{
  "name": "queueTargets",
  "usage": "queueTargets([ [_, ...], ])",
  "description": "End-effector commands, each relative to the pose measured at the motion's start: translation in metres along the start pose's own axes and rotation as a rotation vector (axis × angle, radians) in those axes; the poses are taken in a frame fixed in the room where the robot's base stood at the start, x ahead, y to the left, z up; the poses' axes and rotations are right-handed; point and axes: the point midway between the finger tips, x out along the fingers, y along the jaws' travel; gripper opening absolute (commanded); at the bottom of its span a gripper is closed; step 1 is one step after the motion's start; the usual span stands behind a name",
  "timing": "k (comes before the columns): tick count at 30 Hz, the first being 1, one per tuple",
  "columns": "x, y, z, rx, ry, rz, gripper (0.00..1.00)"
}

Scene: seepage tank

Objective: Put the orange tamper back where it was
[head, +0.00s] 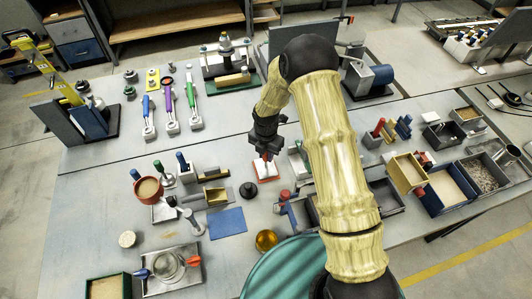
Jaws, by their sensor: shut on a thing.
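My gripper (266,152) points down over the middle of the table. It is shut on a small orange-red thing, which I take to be the orange tamper (266,158); the fingers hide most of it. Just below is a white pad with a red edge (265,172). I cannot tell whether the held thing touches this pad or hangs just above it.
A dark round base (249,190) and a blue mat (226,222) lie left of the gripper. Blue and red-handled tools (285,197) stand close to its right. Open bins (450,188) fill the right side.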

Motion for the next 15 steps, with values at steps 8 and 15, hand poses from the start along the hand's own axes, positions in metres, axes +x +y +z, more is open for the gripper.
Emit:
queueTargets([
  [8, 0.0051, 0.0007, 0.0002, -0.002, -0.002, 0.002, 0.0],
  [15, 0.008, 0.0002, 0.0, -0.001, -0.001, 0.001, 0.34],
])
